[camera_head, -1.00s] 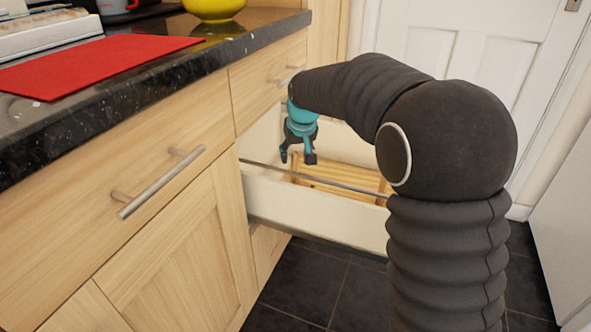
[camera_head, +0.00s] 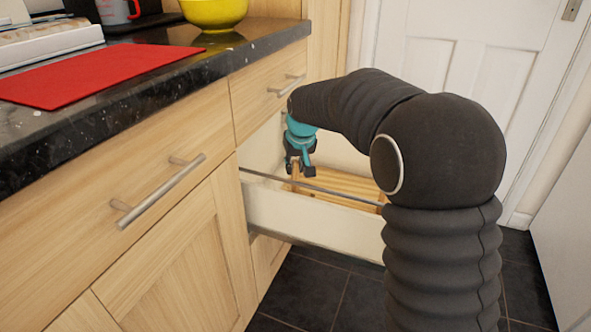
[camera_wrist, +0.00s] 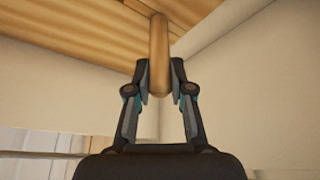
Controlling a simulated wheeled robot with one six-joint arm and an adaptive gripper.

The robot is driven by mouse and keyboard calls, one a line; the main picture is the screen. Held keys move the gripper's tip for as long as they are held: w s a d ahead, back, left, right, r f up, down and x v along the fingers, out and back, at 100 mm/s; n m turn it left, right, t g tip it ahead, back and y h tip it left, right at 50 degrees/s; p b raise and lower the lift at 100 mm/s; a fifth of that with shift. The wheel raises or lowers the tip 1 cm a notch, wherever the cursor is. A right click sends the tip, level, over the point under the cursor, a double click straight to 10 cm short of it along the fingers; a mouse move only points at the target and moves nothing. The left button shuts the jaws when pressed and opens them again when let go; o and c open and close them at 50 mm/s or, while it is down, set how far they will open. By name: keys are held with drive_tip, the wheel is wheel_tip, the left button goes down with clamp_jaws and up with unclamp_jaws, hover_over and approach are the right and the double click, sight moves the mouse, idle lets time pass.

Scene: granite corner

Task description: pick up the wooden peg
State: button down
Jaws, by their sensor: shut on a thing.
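The wooden peg (camera_wrist: 159,50) is a slim, round-ended brown rod in the wrist view. My gripper (camera_wrist: 159,78) has its two fingers closed on either side of the peg's near end. In the head view my teal and black gripper (camera_head: 300,170) is over the open drawer, and a little of the peg (camera_head: 295,172) shows between the fingers. The peg's far end lies in front of the slatted wood in the wrist view; I cannot tell whether it touches it.
The open white drawer (camera_head: 310,218) has a metal rail along its side and a slatted wooden insert (camera_head: 345,184) inside. The granite counter (camera_head: 100,110) on the left holds a red mat (camera_head: 95,75) and a yellow bowl (camera_head: 213,12). A white door (camera_head: 450,75) stands behind.

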wheel_tip(320, 180, up, 4)
drive_tip(key=shift+r+p, duration=0.2)
drive_tip(key=shift+p, duration=0.25)
drive_tip(key=s+d+r+p, duration=0.2)
drive_tip(key=d+r+p, duration=0.2)
drive_tip(key=d+r, duration=0.6)
drive_tip(key=shift+s+d+r, duration=0.15)
drive_tip(key=shift+d+r, duration=0.1)
drive_tip(key=shift+d, duration=0.45)
drive_tip(key=shift+f, duration=0.1)
drive_tip(key=a+f, duration=0.6)
drive_tip(key=shift+w+a+f, duration=0.15)
drive_tip(key=shift+w+a, duration=0.1)
drive_tip(key=shift+f+b, duration=1.75)
drive_tip(key=shift+f, duration=1.15)
drive_tip(key=shift+f+b, duration=0.65)
drive_tip(key=shift+f, duration=0.65)
